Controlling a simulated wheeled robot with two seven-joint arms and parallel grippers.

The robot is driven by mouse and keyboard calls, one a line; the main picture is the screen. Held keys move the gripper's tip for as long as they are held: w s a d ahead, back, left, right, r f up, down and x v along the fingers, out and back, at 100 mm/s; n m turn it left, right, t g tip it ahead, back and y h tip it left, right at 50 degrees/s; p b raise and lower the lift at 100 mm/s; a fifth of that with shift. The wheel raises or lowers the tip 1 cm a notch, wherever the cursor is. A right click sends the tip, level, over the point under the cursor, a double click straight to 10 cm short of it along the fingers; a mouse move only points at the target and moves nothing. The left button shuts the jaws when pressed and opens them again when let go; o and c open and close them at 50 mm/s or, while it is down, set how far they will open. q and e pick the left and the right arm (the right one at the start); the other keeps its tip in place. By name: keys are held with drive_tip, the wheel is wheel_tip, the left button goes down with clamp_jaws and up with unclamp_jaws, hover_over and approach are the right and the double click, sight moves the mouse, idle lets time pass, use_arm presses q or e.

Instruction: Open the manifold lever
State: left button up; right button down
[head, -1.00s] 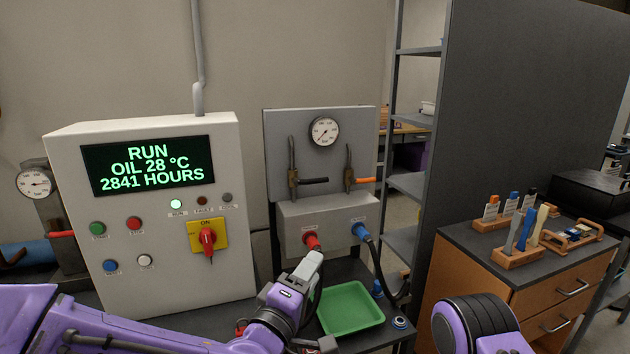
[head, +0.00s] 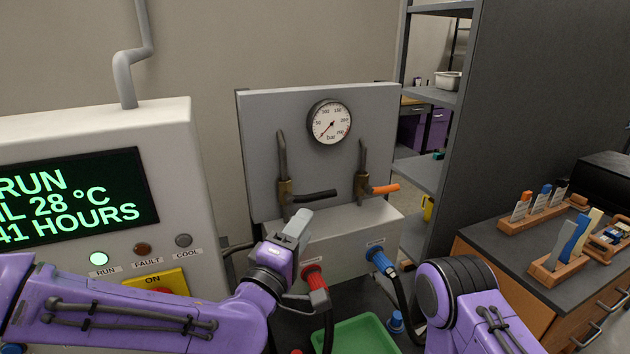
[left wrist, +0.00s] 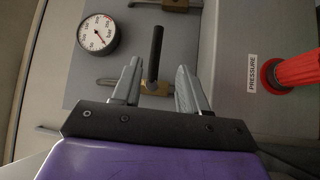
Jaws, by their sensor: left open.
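The grey manifold (head: 345,230) carries two brass valves. The left valve has a black lever (head: 318,195) lying about level and pointing right. The right valve has an orange lever (head: 385,188), also about level. My left gripper (head: 297,225) is just below and in front of the black lever, open and empty. In the left wrist view, the black lever (left wrist: 156,52) shows in the gap between the two fingertips (left wrist: 158,75), with its brass valve (left wrist: 155,88) behind; I cannot tell whether they touch. My right arm shows at the lower right, but its gripper is out of view.
A pressure gauge (head: 331,122) sits above the valves. A red coupling (head: 315,280) and a blue coupling (head: 380,260) with hoses stick out below. A green tray (head: 360,335) lies in front. A control cabinet (head: 185,170) stands left, a dark shelf side (head: 530,90) right.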

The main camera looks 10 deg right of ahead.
sight(322, 195)
use_arm(q)
drive_tip(key=p+x, duration=0.1)
drive_tip(key=x, duration=0.2)
drive_tip(key=p+x, duration=0.2)
drive_tip(key=x, duration=0.2)
drive_tip(key=p+x, duration=0.2)
drive_tip(key=x, duration=0.1)
drive_tip(key=shift+w+r, duration=0.3)
drive_tip(key=shift+r, duration=0.05)
drive_tip(key=shift+s, duration=0.1)
use_arm(e)
wheel_tip(322, 195, up, 5)
drive_tip(key=shift+w+r, duration=0.1)
use_arm(q)
clamp_jaws()
